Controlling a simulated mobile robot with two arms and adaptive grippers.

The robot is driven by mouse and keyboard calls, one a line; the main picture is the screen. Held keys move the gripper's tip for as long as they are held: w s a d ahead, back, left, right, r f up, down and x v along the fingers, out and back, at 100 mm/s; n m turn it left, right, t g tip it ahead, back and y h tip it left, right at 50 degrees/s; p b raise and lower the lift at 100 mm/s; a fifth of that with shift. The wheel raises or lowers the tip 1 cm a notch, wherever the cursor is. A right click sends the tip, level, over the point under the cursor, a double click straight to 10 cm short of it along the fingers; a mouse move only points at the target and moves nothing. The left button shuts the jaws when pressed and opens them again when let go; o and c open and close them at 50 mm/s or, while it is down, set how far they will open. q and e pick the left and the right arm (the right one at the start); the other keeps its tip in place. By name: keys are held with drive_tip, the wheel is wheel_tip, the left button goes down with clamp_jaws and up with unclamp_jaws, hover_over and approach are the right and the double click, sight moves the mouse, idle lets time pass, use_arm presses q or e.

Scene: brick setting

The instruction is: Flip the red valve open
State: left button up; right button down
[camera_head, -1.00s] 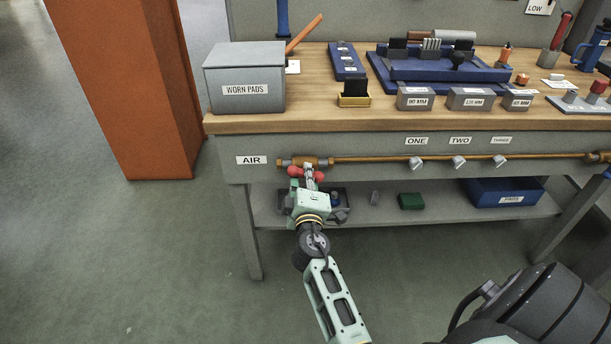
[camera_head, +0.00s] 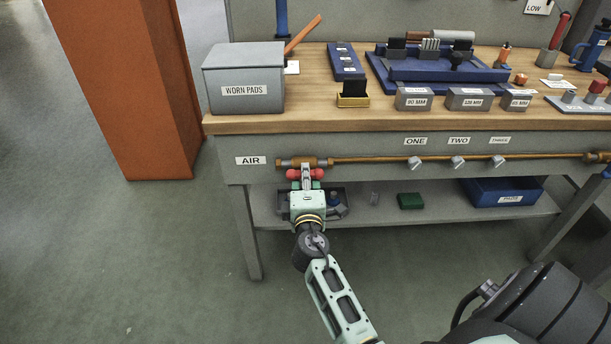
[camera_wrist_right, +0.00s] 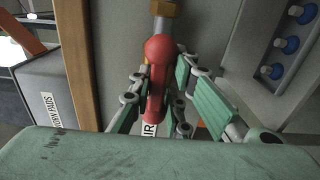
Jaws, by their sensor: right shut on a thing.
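The red valve handle (camera_head: 292,175) sits below a brass fitting (camera_head: 318,162) at the left end of the pipe, beside the AIR label (camera_head: 251,160). Its two rounded red ends show on either side of my gripper, about level. My right gripper (camera_head: 305,184) is at the handle, reaching up from below. In the right wrist view the red handle (camera_wrist_right: 158,55) runs between the fingers of my right gripper (camera_wrist_right: 157,100), which are shut on it. The gripper hides the middle of the handle in the head view. My left gripper is not in view.
The workbench edge (camera_head: 400,122) overhangs just above the pipe (camera_head: 375,159). Several small valves along the pipe sit under labels such as ONE and TWO. A lower shelf (camera_head: 440,210) with a blue bin (camera_head: 490,191) and a green block (camera_head: 410,201) lies below. The floor at left is clear.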

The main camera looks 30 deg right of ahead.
drive_tip(key=shift+w+d+r, duration=0.1)
drive_tip(key=shift+r, duration=0.4)
drive_tip(key=c, duration=1.8)
unclamp_jaws()
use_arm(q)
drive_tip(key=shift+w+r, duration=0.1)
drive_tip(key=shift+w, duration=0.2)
use_arm(e)
drive_tip(key=shift+o, duration=0.2)
drive_tip(key=shift+f, duration=0.15)
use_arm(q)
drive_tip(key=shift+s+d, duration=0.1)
use_arm(e)
drive_tip(key=shift+f, duration=0.15)
drive_tip(key=shift+s+a, duration=0.35)
drive_tip(key=shift+s, duration=0.1)
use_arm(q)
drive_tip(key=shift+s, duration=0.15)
use_arm(e)
drive_tip(key=v, duration=1.1)
drive_tip(key=shift+s+d, duration=0.1)
drive_tip(key=shift+d, duration=0.05)
